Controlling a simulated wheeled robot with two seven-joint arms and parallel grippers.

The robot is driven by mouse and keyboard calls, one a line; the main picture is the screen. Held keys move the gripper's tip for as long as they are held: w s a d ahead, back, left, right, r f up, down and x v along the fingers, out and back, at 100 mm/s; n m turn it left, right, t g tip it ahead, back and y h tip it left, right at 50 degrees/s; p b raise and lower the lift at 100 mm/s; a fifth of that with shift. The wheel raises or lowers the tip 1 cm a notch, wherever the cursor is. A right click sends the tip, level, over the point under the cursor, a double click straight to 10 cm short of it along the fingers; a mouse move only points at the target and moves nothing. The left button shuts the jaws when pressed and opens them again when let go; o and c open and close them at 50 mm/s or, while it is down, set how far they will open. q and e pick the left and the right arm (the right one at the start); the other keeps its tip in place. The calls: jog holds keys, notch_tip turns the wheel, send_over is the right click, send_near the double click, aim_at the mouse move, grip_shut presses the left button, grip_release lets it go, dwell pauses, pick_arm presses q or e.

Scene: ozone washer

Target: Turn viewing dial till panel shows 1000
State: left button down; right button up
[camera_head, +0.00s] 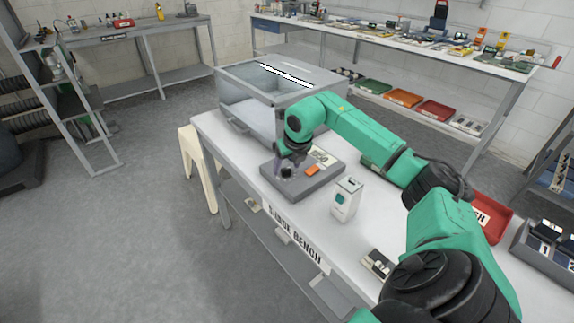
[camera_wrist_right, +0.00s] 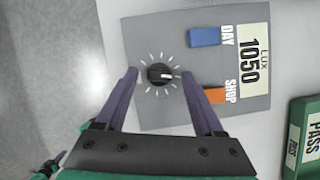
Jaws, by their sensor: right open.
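The viewing dial is a round black knob (camera_wrist_right: 160,74) with a pale pointer mark, set in a ring of white ticks on a grey control box (camera_wrist_right: 150,30). In the head view the control box (camera_head: 315,188) lies on the bench near its front edge. The panel (camera_wrist_right: 252,65) reads "LUX 1050" in the right wrist view. My right gripper (camera_wrist_right: 162,78) is open, its two purple fingers on either side of the dial, with gaps visible. In the head view my right gripper (camera_head: 283,170) is over the box and partly hides the dial.
A blue DAY switch (camera_wrist_right: 204,37) and an orange SHOP switch (camera_wrist_right: 214,96) sit close to the dial. A clear-topped cabinet (camera_head: 235,72) stands behind the box. A white device (camera_head: 346,200) stands right of it. A green PASS tray (camera_wrist_right: 296,140) lies nearby.

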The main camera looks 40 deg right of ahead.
jog(key=shift+w+f, duration=0.15)
jog(key=shift+f, duration=0.2)
grip_shut()
jog(key=shift+d+n+y, duration=0.15)
jog(key=shift+n+y, duration=0.15)
jog(key=shift+n, duration=0.2)
jog(key=shift+n+b, duration=0.3)
jog(key=shift+n, duration=0.2)
grip_release()
